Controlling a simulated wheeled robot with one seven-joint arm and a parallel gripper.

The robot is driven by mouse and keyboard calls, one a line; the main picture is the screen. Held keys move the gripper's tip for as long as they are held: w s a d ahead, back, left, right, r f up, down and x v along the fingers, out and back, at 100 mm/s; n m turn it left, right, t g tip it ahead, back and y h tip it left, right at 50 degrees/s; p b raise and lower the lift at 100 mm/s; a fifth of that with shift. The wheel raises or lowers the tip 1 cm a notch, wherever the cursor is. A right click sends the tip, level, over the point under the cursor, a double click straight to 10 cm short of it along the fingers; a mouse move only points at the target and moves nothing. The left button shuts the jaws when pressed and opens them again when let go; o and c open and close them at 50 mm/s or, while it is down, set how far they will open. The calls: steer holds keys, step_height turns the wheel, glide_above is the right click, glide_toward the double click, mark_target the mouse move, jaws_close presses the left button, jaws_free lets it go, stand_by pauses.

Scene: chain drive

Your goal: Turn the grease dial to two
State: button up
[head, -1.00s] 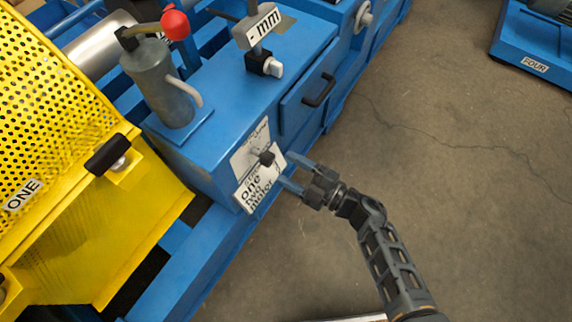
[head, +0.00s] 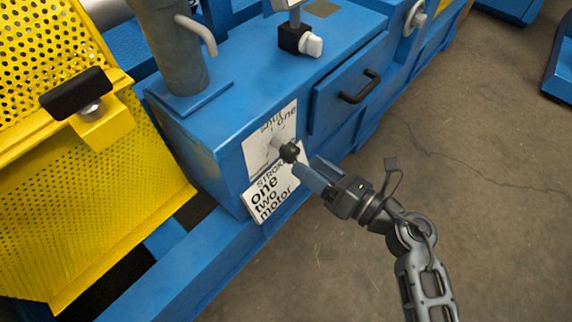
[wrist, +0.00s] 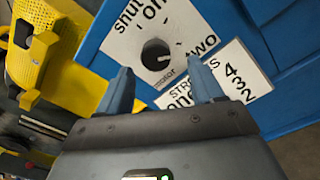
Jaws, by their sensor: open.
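The grease dial is a dark round knob (head: 289,152) standing out from a white label plate (head: 262,143) on the front of the blue cabinet. In the wrist view the knob (wrist: 157,53) sits between and beyond my fingertips, with "shut", "one" and "two" printed around it. "Two" lies to the right. A small light mark shows on the knob's lower right. My gripper (head: 309,168) is open, its blue fingers pointing at the knob from the right. In the wrist view my gripper (wrist: 163,76) has nothing between its fingers; contact with the knob is not visible.
A second white plate reading "STROKES" (head: 271,194) lies just below the dial plate. A drawer with a black handle (head: 360,87) is to the right. A yellow perforated guard (head: 110,190) stands at left.

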mark_target(295, 156)
steer(key=n+b, duration=0.1)
steer(key=n, duration=0.1)
steer(key=shift+s+d+n+b, duration=0.1)
steer(key=shift+s+n+b, duration=0.15)
steer(key=shift+n+b, duration=0.15)
steer(key=shift+r+n, duration=0.2)
steer(key=shift+n, duration=0.1)
steer(key=shift+w+r, duration=0.1)
steer(key=b+x, duration=0.1)
steer(key=x, duration=0.6)
steer(key=shift+w+a, duration=0.2)
steer(key=shift+a, duration=0.05)
steer(key=shift+c, duration=0.2)
